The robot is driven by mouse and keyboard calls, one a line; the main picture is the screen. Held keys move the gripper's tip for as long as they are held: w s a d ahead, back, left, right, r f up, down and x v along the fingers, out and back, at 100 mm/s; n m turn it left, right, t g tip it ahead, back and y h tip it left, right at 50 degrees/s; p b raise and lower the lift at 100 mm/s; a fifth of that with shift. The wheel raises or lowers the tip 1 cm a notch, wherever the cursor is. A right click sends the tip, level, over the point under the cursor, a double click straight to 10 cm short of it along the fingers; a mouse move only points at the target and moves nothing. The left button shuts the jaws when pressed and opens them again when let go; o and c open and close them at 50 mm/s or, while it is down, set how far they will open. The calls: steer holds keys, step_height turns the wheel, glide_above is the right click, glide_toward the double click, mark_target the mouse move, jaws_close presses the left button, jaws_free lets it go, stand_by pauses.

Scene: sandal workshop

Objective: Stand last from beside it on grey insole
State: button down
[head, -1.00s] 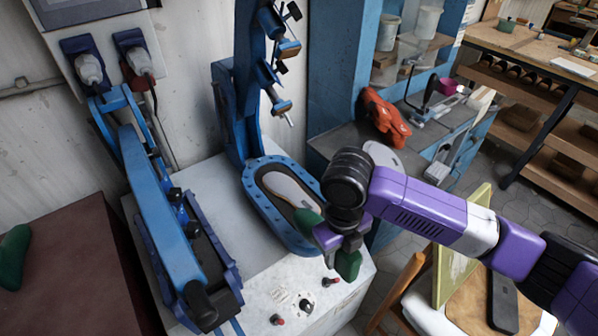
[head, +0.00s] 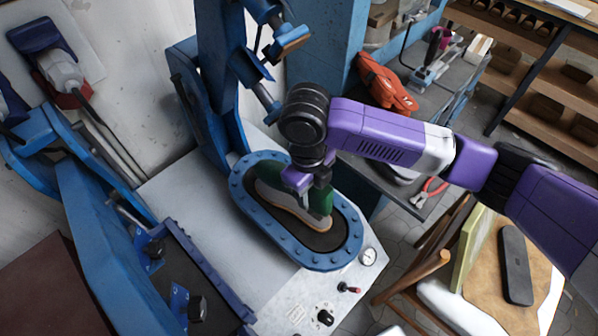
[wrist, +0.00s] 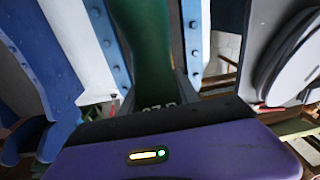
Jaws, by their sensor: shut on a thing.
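The green last (head: 321,200) is held in my gripper (head: 309,182), low over the oval bed of the blue press. The grey insole (head: 287,208) lies in that bed, its pale edge showing along the near side of the last. The last lies lengthwise along the insole; I cannot tell whether they touch. My gripper covers the middle of the last. In the wrist view the last (wrist: 146,45) stretches up from between the jaws of my gripper (wrist: 155,95).
The blue studded rim (head: 262,223) surrounds the bed, and the press's upright arm (head: 208,85) with its clamps stands behind. Another blue machine (head: 120,225) is at the left. Orange gloves (head: 385,85) lie on a bench at right. A wooden chair (head: 440,262) stands lower right.

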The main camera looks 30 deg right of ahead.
mark_target(309, 212)
steer(key=shift+w+f, duration=0.1)
steer(key=shift+w, duration=0.15)
steer(key=shift+s+f+b, duration=0.15)
steer(key=shift+f+b, duration=1.8)
steer(key=shift+f, duration=0.6)
steer(key=shift+f+b, duration=0.3)
steer(key=c, duration=0.8)
jaws_free()
steer(key=shift+s, duration=0.1)
